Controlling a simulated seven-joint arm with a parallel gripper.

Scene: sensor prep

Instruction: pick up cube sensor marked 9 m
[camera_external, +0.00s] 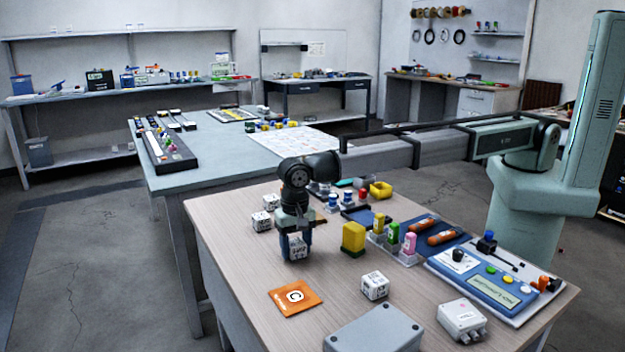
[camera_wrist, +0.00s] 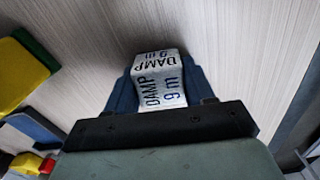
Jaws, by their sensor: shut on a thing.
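A white cube (camera_wrist: 160,85) marked "DAMP 9 m" sits between the two blue fingers of my gripper (camera_wrist: 161,88) in the wrist view. My gripper is shut on it, with a finger on each side. In the external view my gripper (camera_external: 296,247) points down at the wooden table, and the white cube (camera_external: 297,249) shows partly between its fingers. It is at or just above the tabletop; I cannot tell if it touches. Other white cubes with dark print stand nearby: one (camera_external: 271,202) and another (camera_external: 261,221) behind to the left, and one (camera_external: 375,286) in front to the right.
An orange card (camera_external: 295,296) marked C lies in front of my gripper. A yellow block (camera_external: 354,238) stands close on the right, beside a clear rack of coloured items (camera_external: 410,258). A grey box (camera_external: 372,335) is at the front edge. The table's left front corner is bare.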

